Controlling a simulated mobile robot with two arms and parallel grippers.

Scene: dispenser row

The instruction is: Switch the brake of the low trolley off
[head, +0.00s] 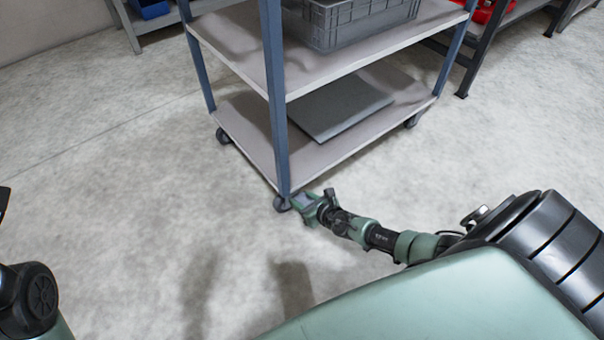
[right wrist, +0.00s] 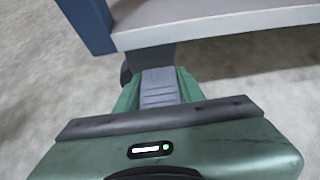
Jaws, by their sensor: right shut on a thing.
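The low trolley (head: 240,128) has blue-grey posts and two pale decks and stands on dark casters. Its near corner caster (head: 282,203) is beside my right gripper (head: 305,201). The pedal's far end and most of the caster are hidden there. I cannot tell the brake's setting. My left gripper is not clearly in view; only part of my left arm shows at the left edge.
A grey crate (head: 345,24) stands on the upper deck, and a flat grey panel (head: 338,105) lies on the lower deck. A shelf or bench with a red bin (head: 484,10) is at the back right. The floor in front of the trolley is clear.

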